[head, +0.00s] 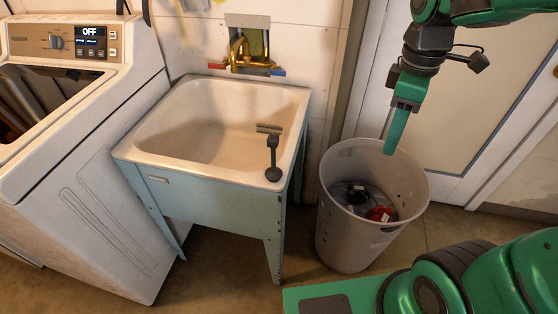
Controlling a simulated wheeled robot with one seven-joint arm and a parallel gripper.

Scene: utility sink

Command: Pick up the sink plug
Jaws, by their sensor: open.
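A dark object that looks like the sink plug (273,160) is at the front right corner of the white sink (217,166). Its round dark end rests on the rim and a thin stem reaches up from it. A short grey bar shows just behind its top; I cannot tell whether it is part of the plug. My gripper (392,143) hangs pointing down at the upper right, above the laundry bin and well to the right of the plug. It is seen edge-on, open, with nothing visible between the fingers.
A grey bin (335,225) with dark and red items inside stands right of the sink. A washing machine (95,190) stands at left. A brass faucet (240,52) is on the back wall. A white door (440,110) is behind my arm.

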